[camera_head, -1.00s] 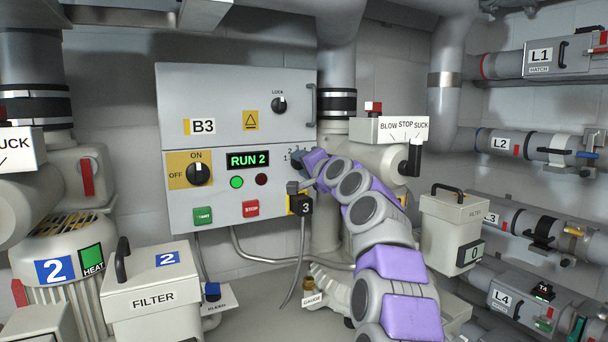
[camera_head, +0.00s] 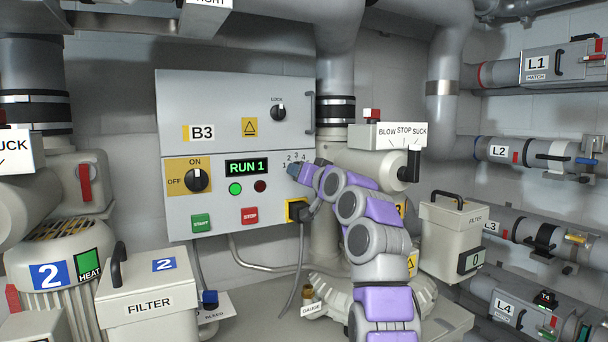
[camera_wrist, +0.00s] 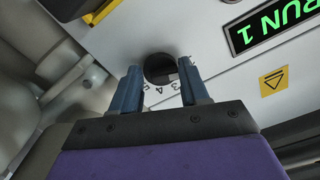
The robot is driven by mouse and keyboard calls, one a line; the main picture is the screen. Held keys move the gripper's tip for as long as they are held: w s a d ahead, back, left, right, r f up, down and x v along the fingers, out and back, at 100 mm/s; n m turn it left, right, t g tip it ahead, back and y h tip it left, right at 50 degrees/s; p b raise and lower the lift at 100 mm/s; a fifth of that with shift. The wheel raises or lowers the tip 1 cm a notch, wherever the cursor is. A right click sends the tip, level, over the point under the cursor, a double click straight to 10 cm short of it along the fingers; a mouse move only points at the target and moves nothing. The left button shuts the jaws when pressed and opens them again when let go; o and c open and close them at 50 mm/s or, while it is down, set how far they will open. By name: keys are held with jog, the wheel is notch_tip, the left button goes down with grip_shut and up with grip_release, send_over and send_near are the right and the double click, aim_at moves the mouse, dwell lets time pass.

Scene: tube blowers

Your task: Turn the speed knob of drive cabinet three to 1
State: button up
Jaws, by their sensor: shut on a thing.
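The speed knob sits right of the display under a scale of numbers (camera_head: 294,157), mostly hidden by my gripper in the head view. In the wrist view the dark round knob (camera_wrist: 159,68) lies between my two blue fingertips, with 3, 4 and 5 readable beside it. My gripper (camera_head: 297,170) is shut on the knob; it also shows in the wrist view (camera_wrist: 160,86). The display reads RUN 1 in the wrist view (camera_wrist: 268,24) too.
The ON/OFF switch (camera_head: 196,180), green START button (camera_head: 201,223) and red STOP button (camera_head: 249,215) share the panel. A black plug (camera_head: 298,210) with a cable sits just below my gripper. A BLOW/STOP/SUCK valve (camera_head: 412,165) stands to the right.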

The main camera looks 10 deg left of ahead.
jog(key=shift+s+a+n, duration=0.1)
jog(key=shift+a+n, duration=0.1)
jog(key=shift+n, duration=0.2)
jog(key=o, duration=0.7)
jog(key=shift+c, duration=0.2)
jog(key=shift+o, duration=1)
jog(key=shift+s+a, duration=0.15)
jog(key=shift+f, duration=0.1)
